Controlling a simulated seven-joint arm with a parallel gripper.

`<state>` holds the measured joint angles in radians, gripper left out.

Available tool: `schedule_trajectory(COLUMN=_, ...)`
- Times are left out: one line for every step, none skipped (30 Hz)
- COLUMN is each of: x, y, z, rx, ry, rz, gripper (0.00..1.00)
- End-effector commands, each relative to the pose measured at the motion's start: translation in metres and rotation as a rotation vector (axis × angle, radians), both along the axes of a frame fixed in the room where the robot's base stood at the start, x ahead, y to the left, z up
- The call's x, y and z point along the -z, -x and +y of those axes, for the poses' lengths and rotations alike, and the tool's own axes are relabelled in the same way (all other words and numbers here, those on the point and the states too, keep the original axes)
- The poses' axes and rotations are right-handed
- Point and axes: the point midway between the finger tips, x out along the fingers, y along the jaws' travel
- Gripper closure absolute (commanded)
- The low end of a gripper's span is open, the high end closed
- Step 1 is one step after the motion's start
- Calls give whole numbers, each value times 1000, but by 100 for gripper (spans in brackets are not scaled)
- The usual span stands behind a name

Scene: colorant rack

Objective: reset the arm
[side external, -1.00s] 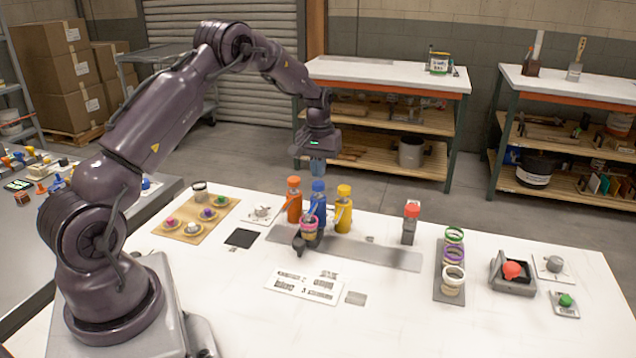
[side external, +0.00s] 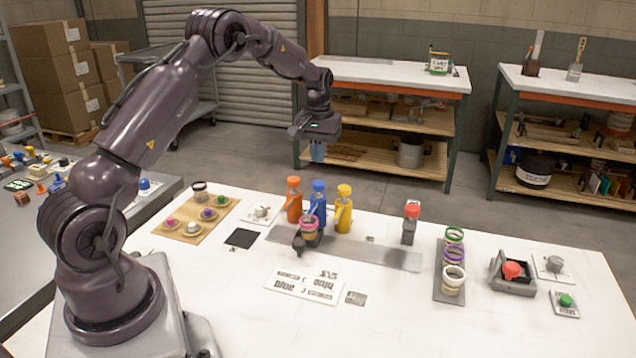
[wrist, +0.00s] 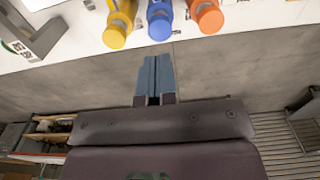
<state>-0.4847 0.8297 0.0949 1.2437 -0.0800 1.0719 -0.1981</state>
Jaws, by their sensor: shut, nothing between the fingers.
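My gripper (side external: 317,152) hangs in the air above and behind the far edge of the white table (side external: 210,300), pointing down. Its blue fingers are shut with nothing between them; they also show closed in the wrist view (wrist: 153,78). An orange bottle (side external: 294,200), a blue bottle (side external: 318,190) and a yellow bottle (side external: 344,210) stand upright in a row on the table below it, apart from the fingers. In the wrist view the yellow bottle (wrist: 118,25), blue bottle (wrist: 160,20) and orange bottle (wrist: 207,16) show at the top edge.
A red-topped grey post (side external: 410,224), a rack of ringed cups (side external: 449,298) and a red button box (side external: 512,272) stand to the right. A wooden tray (side external: 187,233) lies left. Air around the gripper is clear.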

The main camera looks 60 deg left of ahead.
Motion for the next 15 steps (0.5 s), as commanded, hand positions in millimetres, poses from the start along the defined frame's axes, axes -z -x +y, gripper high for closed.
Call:
schedule_trajectory(x=0, y=0, z=0, rx=0, ry=0, rz=0, gripper=100)
schedule_trajectory(x=0, y=0, z=0, rx=0, ry=0, rz=0, gripper=100)
schedule_trajectory(x=0, y=0, z=0, rx=2, ry=0, rz=0, gripper=100)
schedule_trajectory(x=0, y=0, z=0, rx=8, ry=-1, rz=-1, gripper=100)
schedule_trajectory(x=1, y=0, z=1, rx=18, ry=-4, rz=-4, gripper=100)
schedule_trajectory(x=6, y=4, z=-1, rx=26, ry=1, rz=8, gripper=100)
schedule_trajectory(x=11, y=8, z=-3, rx=32, ry=8, rz=20, gripper=100)
schedule_trajectory(x=15, y=13, z=-6, rx=38, ry=15, rz=33, gripper=100)
schedule_trajectory(x=16, y=19, z=-10, rx=48, ry=21, rz=42, gripper=100)
schedule_trajectory(x=13, y=24, z=-14, rx=59, ry=24, rz=45, gripper=100)
schedule_trajectory(x=9, y=29, z=-20, rx=72, ry=25, rz=45, gripper=100)
schedule_trajectory(x=0, y=35, z=-30, rx=95, ry=26, rz=43, gripper=100)
schedule_trajectory(x=-7, y=39, z=-38, rx=114, ry=25, rz=40, gripper=100)
schedule_trajectory(x=-15, y=44, z=-46, rx=132, ry=24, rz=34, gripper=100)
schedule_trajectory(x=-25, y=50, z=-58, rx=158, ry=21, rz=27, gripper=100)
